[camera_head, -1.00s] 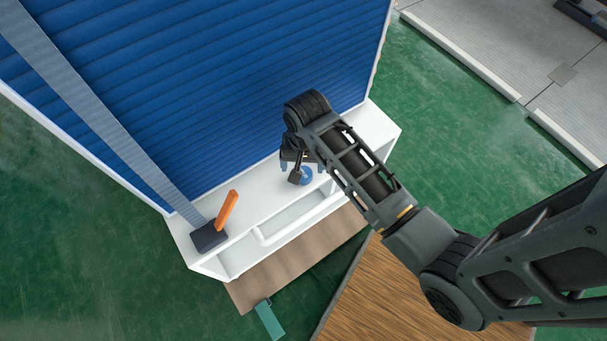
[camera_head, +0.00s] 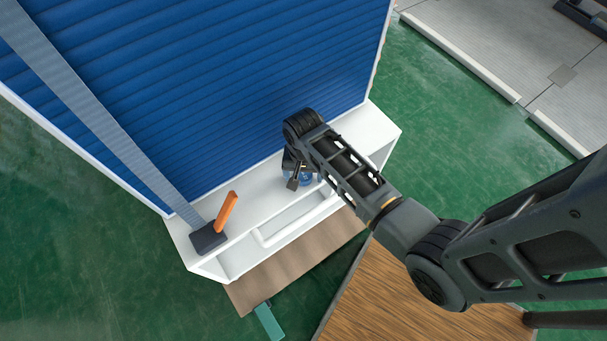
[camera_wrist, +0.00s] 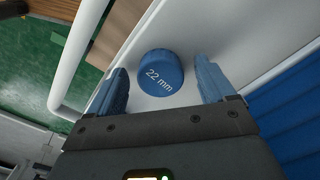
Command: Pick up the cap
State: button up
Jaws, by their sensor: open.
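The cap is a round blue piece marked "22 mm" (camera_wrist: 161,72). It sits on the white shelf (camera_wrist: 190,22) in the wrist view. In the head view the cap (camera_head: 306,179) is partly hidden by my gripper and arm. My gripper (camera_wrist: 165,80) is open, with one blue finger on either side of the cap in the wrist view. A gap shows between the cap and each finger. I cannot tell exactly how far above the shelf the fingertips are.
A white rail (camera_head: 290,226) runs along the shelf's front. The blue ribbed panel (camera_head: 230,80) rises behind the shelf. The shelf between tool and gripper is clear.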

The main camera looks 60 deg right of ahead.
jog(key=shift+c, duration=0.4)
jog(key=c, duration=1)
